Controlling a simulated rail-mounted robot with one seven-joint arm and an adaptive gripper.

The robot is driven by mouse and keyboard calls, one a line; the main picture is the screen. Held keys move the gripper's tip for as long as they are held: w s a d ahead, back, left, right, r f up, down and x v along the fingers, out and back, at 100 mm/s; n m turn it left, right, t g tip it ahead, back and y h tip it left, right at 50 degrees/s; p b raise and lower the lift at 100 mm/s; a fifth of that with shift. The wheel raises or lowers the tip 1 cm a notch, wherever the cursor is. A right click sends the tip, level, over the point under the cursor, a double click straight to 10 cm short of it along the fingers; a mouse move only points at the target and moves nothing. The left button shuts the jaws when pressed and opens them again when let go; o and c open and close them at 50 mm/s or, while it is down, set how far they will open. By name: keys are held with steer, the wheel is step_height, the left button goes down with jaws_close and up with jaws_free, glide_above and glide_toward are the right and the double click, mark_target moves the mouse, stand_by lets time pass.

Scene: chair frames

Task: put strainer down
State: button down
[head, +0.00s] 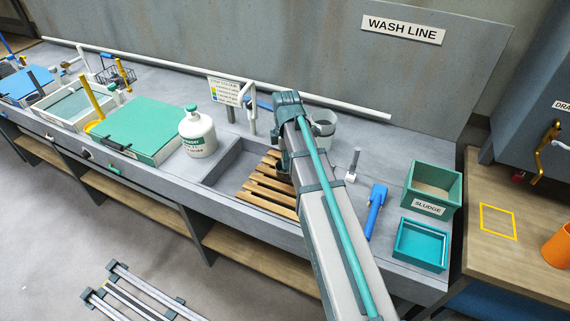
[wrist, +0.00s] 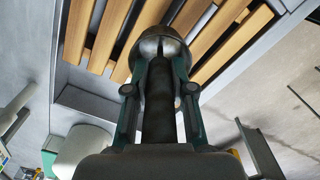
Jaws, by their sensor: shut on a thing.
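In the wrist view my gripper (wrist: 158,72) is shut on a dark handle (wrist: 158,112), which lies between its two green fingers. I take this to be the strainer's handle. A dark grey rounded part (wrist: 160,43) shows just beyond the fingertips, against the wooden slats (wrist: 88,30); I cannot tell whether it touches them. Any strainer mesh or bowl is not clearly visible. In the head view my arm reaches over the sink and hides the gripper and the held thing. The slats (head: 268,188) lie in the sink recess there.
A white jug (head: 197,133) stands left of the sink (head: 218,172). A grey pail (head: 323,130) stands behind my arm. To the right are a blue-handled tool (head: 376,208), a green SLUDGE box (head: 434,184) and a teal tray (head: 420,262). A tap (head: 250,108) rises behind the sink.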

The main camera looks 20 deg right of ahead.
steer(key=shift+w+f, duration=0.3)
steer(key=shift+f+p, duration=0.45)
steer(key=shift+f, duration=1.1)
steer(key=shift+f, duration=0.15)
steer(key=c, duration=1)
jaws_free()
step_height(320, 180, up, 12)
steer(key=b, duration=0.2)
steer(key=shift+b, duration=0.35)
steer(key=shift+s, duration=0.1)
